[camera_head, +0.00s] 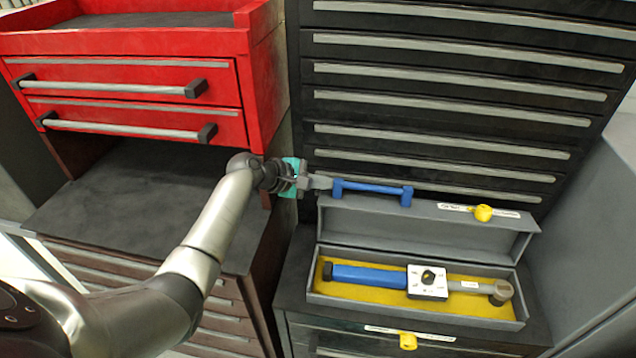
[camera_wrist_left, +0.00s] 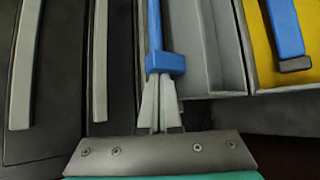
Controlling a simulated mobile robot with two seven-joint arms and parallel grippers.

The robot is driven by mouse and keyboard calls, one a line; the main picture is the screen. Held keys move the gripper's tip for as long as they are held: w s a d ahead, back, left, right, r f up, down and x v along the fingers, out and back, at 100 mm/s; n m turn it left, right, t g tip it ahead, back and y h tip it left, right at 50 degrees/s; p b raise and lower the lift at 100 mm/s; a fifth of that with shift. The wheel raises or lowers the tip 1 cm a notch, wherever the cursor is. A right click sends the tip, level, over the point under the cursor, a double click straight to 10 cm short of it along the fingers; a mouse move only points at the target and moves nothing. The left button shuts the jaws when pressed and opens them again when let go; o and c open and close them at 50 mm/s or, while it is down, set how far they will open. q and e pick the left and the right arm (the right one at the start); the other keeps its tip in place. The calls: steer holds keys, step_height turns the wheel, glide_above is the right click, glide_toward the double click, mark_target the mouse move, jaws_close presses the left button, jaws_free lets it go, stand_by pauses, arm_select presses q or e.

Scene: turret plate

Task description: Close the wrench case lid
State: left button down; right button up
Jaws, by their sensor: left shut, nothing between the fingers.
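The wrench case (camera_head: 318,290) is grey and stands on a dark cabinet top, with its lid (camera_head: 420,225) open and upright at the back. A blue handle (camera_head: 372,189) runs along the lid's top edge. A wrench (camera_head: 368,276) with a blue grip lies in the case on yellow lining. My left gripper (camera_head: 328,183) is shut and empty at the left end of the blue handle. In the left wrist view the fingertips (camera_wrist_left: 158,76) meet the handle's end block (camera_wrist_left: 166,63); I cannot tell whether they touch. My right gripper is not in view.
A black drawer cabinet (camera_head: 440,100) rises close behind the lid. A red tool chest (camera_head: 150,95) stands at the left above a dark worktop (camera_head: 130,210). A grey panel (camera_head: 590,210) is at the right.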

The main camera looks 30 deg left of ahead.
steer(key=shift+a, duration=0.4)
